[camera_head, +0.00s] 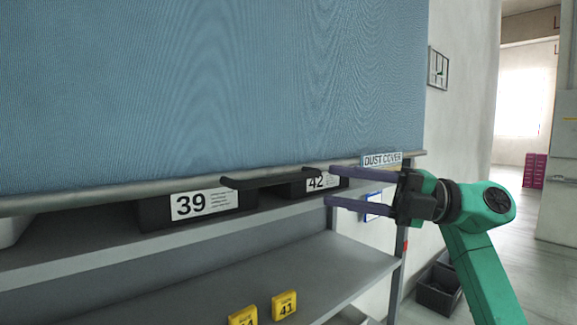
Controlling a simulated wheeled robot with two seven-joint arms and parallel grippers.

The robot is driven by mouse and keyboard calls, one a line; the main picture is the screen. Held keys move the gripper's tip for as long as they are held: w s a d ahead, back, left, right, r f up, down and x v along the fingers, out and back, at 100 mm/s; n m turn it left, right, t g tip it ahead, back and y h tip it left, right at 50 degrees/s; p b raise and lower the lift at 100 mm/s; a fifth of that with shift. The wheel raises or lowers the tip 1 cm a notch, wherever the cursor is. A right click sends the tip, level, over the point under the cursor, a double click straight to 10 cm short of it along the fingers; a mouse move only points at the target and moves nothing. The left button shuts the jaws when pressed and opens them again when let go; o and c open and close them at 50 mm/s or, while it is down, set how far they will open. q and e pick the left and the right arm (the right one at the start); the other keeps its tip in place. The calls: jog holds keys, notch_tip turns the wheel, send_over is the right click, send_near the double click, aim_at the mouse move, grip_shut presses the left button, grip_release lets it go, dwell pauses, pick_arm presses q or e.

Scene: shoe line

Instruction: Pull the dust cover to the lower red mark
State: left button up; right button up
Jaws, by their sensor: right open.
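The blue dust cover (220,90) hangs down over the upper part of the rack. A grey bar (90,193) runs along its lower edge, with a black handle (270,181) at the bar's middle. A "DUST COVER" label (381,160) shows near the bar's right end. My right gripper (331,186) is open, its two fingers pointing left, their tips close to the handle's right end. I cannot tell whether they touch it. A small red mark (406,246) shows on the right post, below the bar. My left gripper is out of view.
Dark bins labelled 39 (150,212) and 42 (330,187) stand on the shelf under the bar. Yellow tags (284,305) show on a lower level. A dark crate (438,290) sits on the floor at the right. A walkway opens beyond the wall.

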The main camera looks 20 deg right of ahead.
aim_at(293, 178)
jog(key=p+x, duration=0.1)
jog(key=x, duration=0.2)
jog(key=p+x, duration=0.1)
jog(key=x, duration=0.1)
jog(key=p+x, duration=0.1)
jog(key=x, duration=0.2)
jog(key=shift+w+a+r, duration=0.1)
jog(key=shift+w+r, duration=0.05)
jog(key=shift+w, duration=0.35)
jog(key=shift+a, duration=0.5)
jog(key=shift+d, duration=0.2)
grip_shut()
